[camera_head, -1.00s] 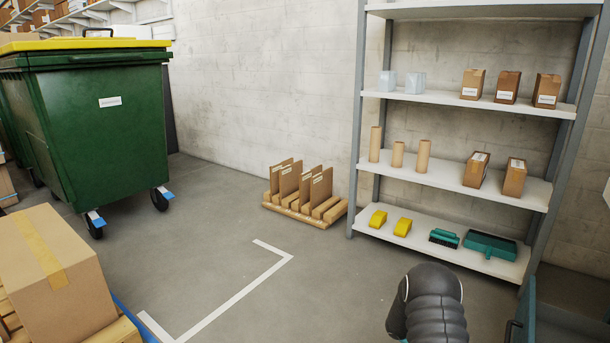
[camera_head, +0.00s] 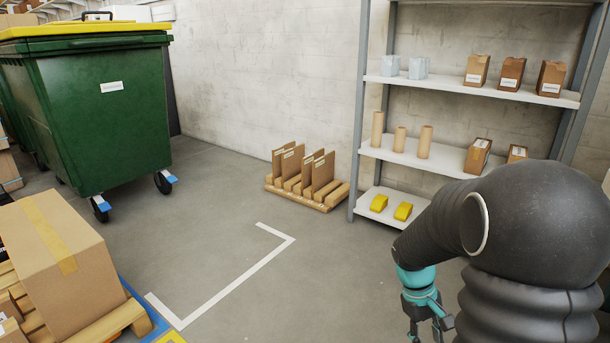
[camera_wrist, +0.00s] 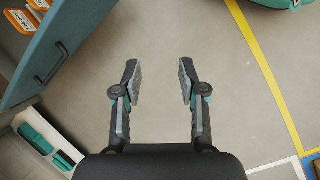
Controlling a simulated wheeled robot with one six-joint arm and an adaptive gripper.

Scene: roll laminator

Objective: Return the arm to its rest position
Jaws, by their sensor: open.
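My gripper (camera_wrist: 160,82) is open and empty in the wrist view, its two fingers apart over bare grey floor. In the head view my gripper (camera_head: 428,325) shows at the lower right, hanging down below my dark arm, its lower end near the picture edge. The arm fills the lower right and hides part of the shelf unit.
A metal shelf unit (camera_head: 430,158) stands at the right. A pallet with cardboard sheets (camera_head: 305,178) stands by the wall. A green bin (camera_head: 103,115) and a cardboard box (camera_head: 55,262) are at the left. A teal cabinet door (camera_wrist: 58,45) is at upper left. Middle floor is clear.

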